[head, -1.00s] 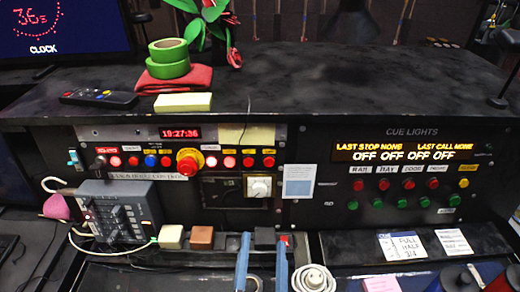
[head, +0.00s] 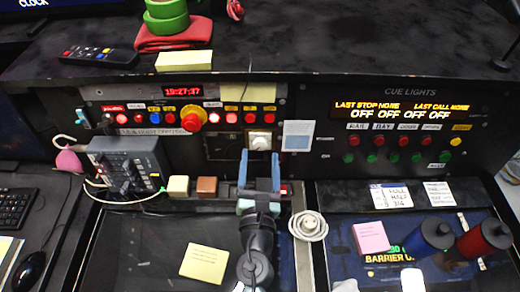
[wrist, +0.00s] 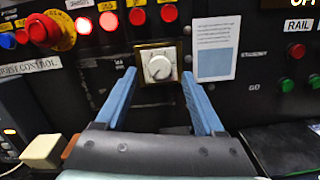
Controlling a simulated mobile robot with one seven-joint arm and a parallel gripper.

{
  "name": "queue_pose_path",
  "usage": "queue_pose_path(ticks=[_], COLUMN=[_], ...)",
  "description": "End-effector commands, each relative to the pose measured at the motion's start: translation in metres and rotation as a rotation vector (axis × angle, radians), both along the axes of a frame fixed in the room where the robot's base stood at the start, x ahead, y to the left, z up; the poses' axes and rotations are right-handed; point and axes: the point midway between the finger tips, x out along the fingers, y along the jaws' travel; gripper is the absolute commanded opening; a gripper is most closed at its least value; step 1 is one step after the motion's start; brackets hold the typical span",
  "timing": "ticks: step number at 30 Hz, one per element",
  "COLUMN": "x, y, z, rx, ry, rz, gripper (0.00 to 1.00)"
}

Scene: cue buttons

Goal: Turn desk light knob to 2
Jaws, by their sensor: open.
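The white round knob (head: 260,142) sits on a small square plate low on the dark control panel, just left of a white paper label. In the wrist view the knob (wrist: 158,68) shows between my two blue fingers, a dark mark on its face pointing to the lower left. My gripper (head: 260,158) is open and empty, pointing at the panel just below and in front of the knob. In the wrist view its fingertips (wrist: 158,75) lie either side of the knob with a gap on each side. I see no contact. Scale numbers are too small to read.
A row of lit red and blue buttons and a big red emergency button (head: 188,113) lie above left of the knob. A grey control box (head: 128,165) and two small blocks stand at left. The cue-light panel (head: 405,140) is at right.

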Motion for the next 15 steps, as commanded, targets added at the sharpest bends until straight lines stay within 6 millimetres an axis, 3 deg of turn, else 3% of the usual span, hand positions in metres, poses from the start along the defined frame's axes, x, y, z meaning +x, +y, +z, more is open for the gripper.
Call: queue_pose_path(ticks=[6,15], x=[0.020,0.023], y=[0.000,-0.001], z=[0.000,0.000], rx=[-0.001,0.000], ry=[-0.001,0.000], rz=[0.000,0.000], gripper=[0.70,0.70])
